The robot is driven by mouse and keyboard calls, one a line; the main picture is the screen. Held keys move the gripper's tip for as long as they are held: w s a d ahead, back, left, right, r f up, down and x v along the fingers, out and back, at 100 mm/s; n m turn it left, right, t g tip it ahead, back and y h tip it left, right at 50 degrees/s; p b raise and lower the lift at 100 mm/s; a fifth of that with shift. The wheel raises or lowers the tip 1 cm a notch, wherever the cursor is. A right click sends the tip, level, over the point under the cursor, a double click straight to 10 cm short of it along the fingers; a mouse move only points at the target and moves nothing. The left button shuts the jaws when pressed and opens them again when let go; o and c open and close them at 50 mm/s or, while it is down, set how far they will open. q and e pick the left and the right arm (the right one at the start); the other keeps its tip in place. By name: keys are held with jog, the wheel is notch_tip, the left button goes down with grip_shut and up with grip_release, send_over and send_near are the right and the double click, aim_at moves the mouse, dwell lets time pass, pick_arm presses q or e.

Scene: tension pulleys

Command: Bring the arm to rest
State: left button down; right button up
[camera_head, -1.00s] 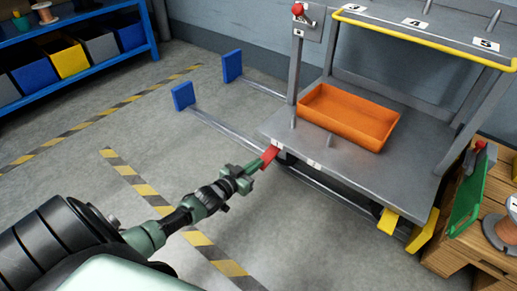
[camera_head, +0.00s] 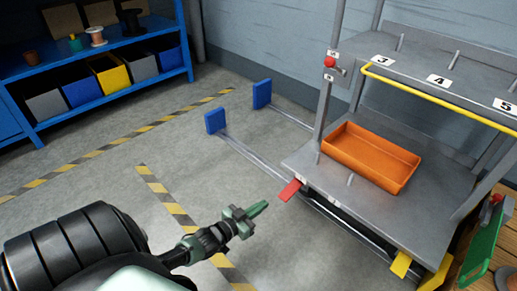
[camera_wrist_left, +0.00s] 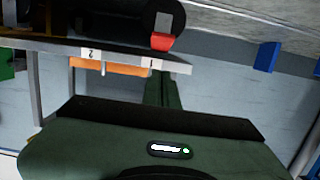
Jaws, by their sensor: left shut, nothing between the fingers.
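My left arm comes in from the lower left in the head view. Its green left gripper (camera_head: 258,209) is shut and empty, pointing right over the floor. It is apart from the red pedal-like tab (camera_head: 290,190) at the near left corner of the grey cart (camera_head: 335,200). In the left wrist view, the gripper (camera_wrist_left: 163,88) shows as dark green shut fingers, with the red tab (camera_wrist_left: 162,42) beyond them. My right gripper is not in view.
An orange tray (camera_head: 370,155) sits on the cart's lower shelf, below a shelf with numbered labels. Blue stops (camera_head: 216,121) end the floor rails. A blue rack (camera_head: 110,60) with bins stands at the back left.

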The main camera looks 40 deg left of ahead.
pick_arm(q)
jog(key=shift+s, duration=0.45)
